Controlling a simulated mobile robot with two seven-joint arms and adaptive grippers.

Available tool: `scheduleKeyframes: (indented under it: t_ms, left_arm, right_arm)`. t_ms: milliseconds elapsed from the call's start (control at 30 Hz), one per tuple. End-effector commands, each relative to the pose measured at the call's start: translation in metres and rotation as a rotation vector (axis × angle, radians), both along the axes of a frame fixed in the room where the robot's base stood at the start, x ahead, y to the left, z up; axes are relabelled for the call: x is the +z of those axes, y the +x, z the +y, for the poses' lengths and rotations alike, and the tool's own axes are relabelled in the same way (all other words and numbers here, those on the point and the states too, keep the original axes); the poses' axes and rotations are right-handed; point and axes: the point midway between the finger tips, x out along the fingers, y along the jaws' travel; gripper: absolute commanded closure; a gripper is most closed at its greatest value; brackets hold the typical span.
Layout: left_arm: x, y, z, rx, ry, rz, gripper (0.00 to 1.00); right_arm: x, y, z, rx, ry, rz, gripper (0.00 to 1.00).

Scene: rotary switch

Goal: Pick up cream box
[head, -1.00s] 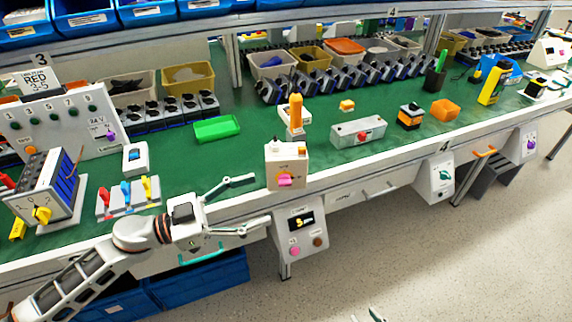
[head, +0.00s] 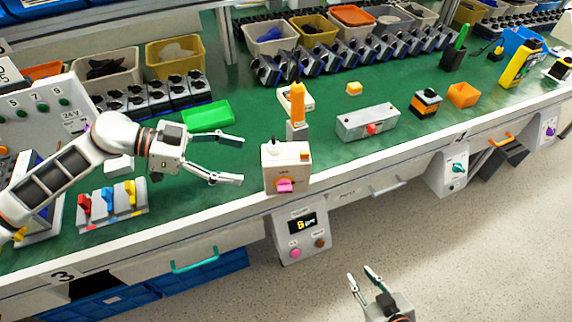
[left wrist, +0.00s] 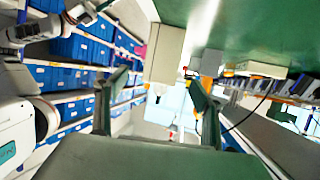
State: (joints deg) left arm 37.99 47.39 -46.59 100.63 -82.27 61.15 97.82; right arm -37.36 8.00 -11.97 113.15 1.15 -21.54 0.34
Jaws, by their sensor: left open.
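The cream box (head: 286,165), with a pink knob on its front and an orange button on top, stands upright at the green table's front edge. My left gripper (head: 241,160) is open, just left of the box, with its fingers pointing at it and apart from it. In the left wrist view, a cream block that looks like the box (left wrist: 165,52) shows beyond and between the spread fingers (left wrist: 155,82). My right gripper (head: 361,272) is open and empty, low over the floor in front of the table.
An orange-handled tool (head: 297,102) stands upright behind the box. A grey box with a red button (head: 367,123) is to the right. A green tray (head: 208,116) lies behind my left gripper. A panel of coloured switches (head: 112,205) is at the left.

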Motion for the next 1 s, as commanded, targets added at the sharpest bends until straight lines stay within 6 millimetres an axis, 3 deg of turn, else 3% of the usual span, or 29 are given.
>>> scheduleKeyframes:
  t_ms: [400, 667, 700, 900, 1000]
  left_arm:
    - [-0.025, 0.006, -0.044, 0.0, -0.002, -0.001, 0.32]
    - [-0.027, 0.006, -0.047, 0.001, 0.0, -0.001, 0.32]
    - [-0.026, 0.006, -0.047, 0.001, 0.0, -0.001, 0.35]
    - [-0.026, 0.006, -0.047, 0.001, 0.0, -0.001, 0.84]
    - [-0.025, 0.007, -0.047, 0.001, -0.002, -0.003, 0.84]
  right_arm:
    - [0.001, 0.006, 0.0, 0.002, -0.002, -0.012, 0.72]
    - [0.002, 0.007, -0.001, 0.0, -0.003, -0.014, 0.72]
    - [0.002, 0.007, -0.001, 0.0, -0.003, -0.014, 0.72]
    - [0.002, 0.007, -0.001, 0.0, -0.003, -0.015, 0.72]
    - [0.002, 0.007, -0.001, 0.0, -0.003, -0.015, 0.72]
